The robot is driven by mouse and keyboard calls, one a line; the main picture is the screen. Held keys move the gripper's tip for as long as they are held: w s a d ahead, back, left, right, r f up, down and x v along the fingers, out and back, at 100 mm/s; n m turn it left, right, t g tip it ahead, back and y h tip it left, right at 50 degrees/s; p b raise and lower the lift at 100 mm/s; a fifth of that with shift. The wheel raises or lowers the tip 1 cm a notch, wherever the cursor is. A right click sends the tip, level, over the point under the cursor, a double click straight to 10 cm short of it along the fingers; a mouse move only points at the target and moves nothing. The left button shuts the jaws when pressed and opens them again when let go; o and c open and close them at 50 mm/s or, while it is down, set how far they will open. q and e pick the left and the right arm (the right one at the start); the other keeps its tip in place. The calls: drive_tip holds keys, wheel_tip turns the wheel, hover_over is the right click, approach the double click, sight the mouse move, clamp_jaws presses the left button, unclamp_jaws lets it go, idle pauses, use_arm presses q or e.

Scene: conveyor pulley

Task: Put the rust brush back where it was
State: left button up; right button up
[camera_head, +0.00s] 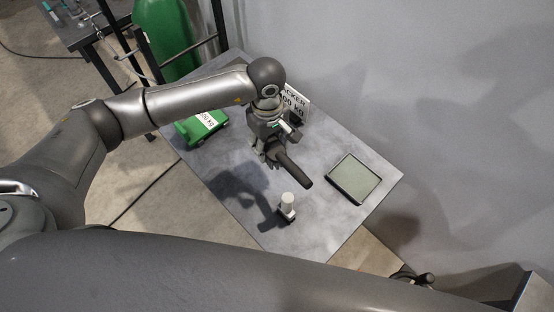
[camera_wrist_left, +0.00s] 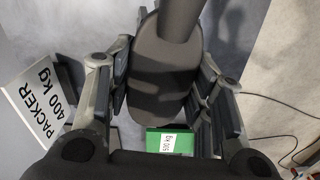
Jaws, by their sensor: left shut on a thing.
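My left gripper (camera_head: 266,145) is shut on the rust brush (camera_head: 294,170), a dark grey tool whose thick handle points toward the lower right. The gripper and brush are over the middle of the grey table (camera_head: 225,165), and their shadow falls on it to the left. In the left wrist view the brush (camera_wrist_left: 165,75) sits between both fingers, with its round handle rising to the top edge. The fingers hide part of it, and I cannot see its bristles clearly. My right gripper is not in view.
A white cylinder on a small base (camera_head: 288,203) stands near the table's front. A dark-rimmed shallow tray (camera_head: 354,178) lies at the right. A green box (camera_head: 203,127) and a PACKER sign (camera_head: 297,103) are at the back. A wall (camera_head: 400,70) stands behind.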

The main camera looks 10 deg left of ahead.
use_arm(q)
drive_tip(key=shift+w+d+n, duration=0.4)
drive_tip(key=shift+w, duration=0.15)
drive_tip(key=shift+w+d+f+n, duration=0.15)
drive_tip(key=shift+w+d+n, duration=0.05)
drive_tip(key=shift+w+n, duration=0.1)
drive_tip(key=shift+w+d+f, duration=0.1)
drive_tip(key=shift+w+f, duration=0.1)
drive_tip(key=shift+f, duration=0.05)
wheel_tip(320, 180, down, 5)
drive_tip(key=shift+f+p, duration=0.15)
drive_tip(key=shift+p, duration=0.6)
wheel_tip(320, 180, down, 4)
drive_tip(key=shift+f+p, duration=0.15)
drive_tip(key=shift+p, duration=0.15)
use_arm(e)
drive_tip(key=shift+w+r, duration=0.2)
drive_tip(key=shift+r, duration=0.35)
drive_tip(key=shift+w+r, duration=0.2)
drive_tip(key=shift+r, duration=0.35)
